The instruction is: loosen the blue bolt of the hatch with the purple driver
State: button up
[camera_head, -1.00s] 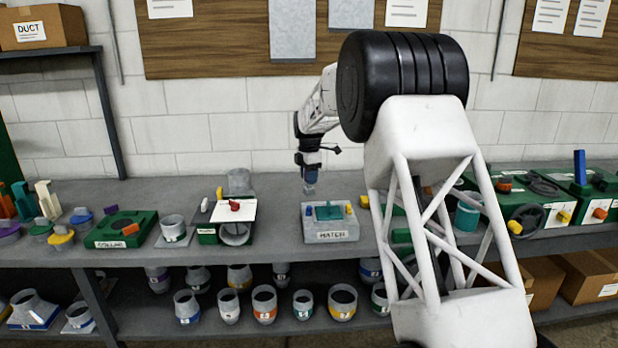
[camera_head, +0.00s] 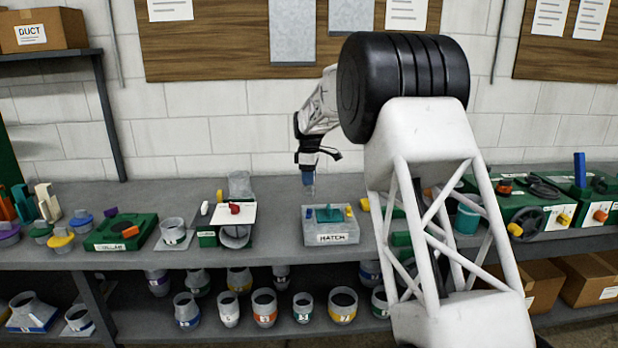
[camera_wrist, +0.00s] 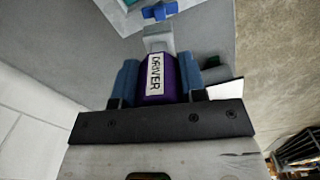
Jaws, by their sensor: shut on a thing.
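The hatch (camera_head: 331,238) is a grey block labelled HATCH on the bench, with a teal plate (camera_head: 328,215) on top. The blue bolt (camera_head: 309,212) stands at the plate's left side. It also shows as a blue cross-shaped head in the wrist view (camera_wrist: 160,11). My gripper (camera_head: 308,180) points down just above the bolt's side of the hatch. Its blue fingers are shut on the purple driver (camera_wrist: 171,92), labelled DRIVER. The driver's grey shaft (camera_wrist: 158,38) points towards the blue bolt; I cannot tell whether they touch.
A yellow knob (camera_head: 349,210) sits at the hatch's right. A white plate with a red knob (camera_head: 235,209) stands to the left, and a green block labelled COLLAR (camera_head: 120,233) further left. Green boxes with valves (camera_head: 530,205) line the right. Bare bench lies between hatch and plate.

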aim_at(309, 188)
jog(key=shift+f, duration=0.15)
jog(key=shift+f, duration=2.35)
jog(key=shift+f, duration=1)
dwell(0.6)
dwell(0.4)
